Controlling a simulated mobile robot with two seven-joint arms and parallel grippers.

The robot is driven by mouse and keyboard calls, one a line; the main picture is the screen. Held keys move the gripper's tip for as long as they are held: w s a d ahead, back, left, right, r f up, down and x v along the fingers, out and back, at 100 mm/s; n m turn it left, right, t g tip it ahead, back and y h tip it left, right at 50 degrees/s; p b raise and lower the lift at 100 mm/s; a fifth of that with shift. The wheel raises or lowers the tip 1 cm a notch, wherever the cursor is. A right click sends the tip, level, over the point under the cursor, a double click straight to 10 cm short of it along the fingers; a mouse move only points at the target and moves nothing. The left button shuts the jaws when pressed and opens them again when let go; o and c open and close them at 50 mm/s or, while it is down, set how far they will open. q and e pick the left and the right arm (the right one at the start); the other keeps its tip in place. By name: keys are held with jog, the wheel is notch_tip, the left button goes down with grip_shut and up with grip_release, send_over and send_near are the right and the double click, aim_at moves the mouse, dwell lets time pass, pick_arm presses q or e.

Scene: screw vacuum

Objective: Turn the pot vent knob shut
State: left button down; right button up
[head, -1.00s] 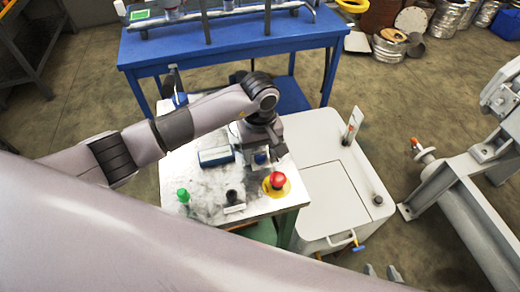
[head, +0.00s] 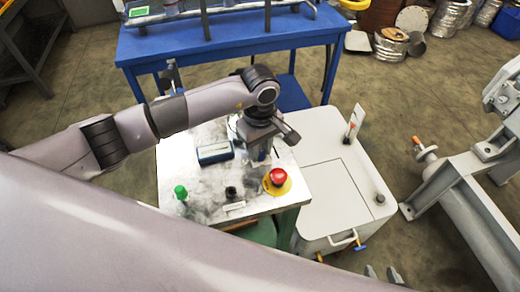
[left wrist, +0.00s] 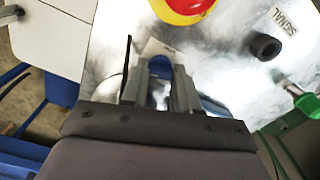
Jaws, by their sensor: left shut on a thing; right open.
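A small blue knob (left wrist: 160,68) shows between the fingers of my left gripper (left wrist: 158,80) in the left wrist view, with a white label beside it. I take it for the pot vent knob; its lower part is hidden. In the head view my left gripper (head: 262,160) points down over the metal-topped table (head: 208,195), shut on this knob, behind the red button. My right gripper (head: 383,274) shows only by its two fingertips at the bottom edge, open and apart from the table. The pot itself cannot be made out.
A red button on a yellow base (head: 277,180), a black knob (head: 231,192) and a green-capped part (head: 181,194) stand close by. A white cabinet (head: 335,200) adjoins on the right; a blue bench (head: 230,45) stands behind.

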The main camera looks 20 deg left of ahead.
aim_at(260, 152)
pick_arm(q)
jog(key=shift+n, duration=0.5)
jog(key=c, duration=0.8)
grip_release()
jog(key=shift+c, duration=0.2)
jog(key=shift+r+b, duration=0.6)
jog(key=shift+r, duration=3)
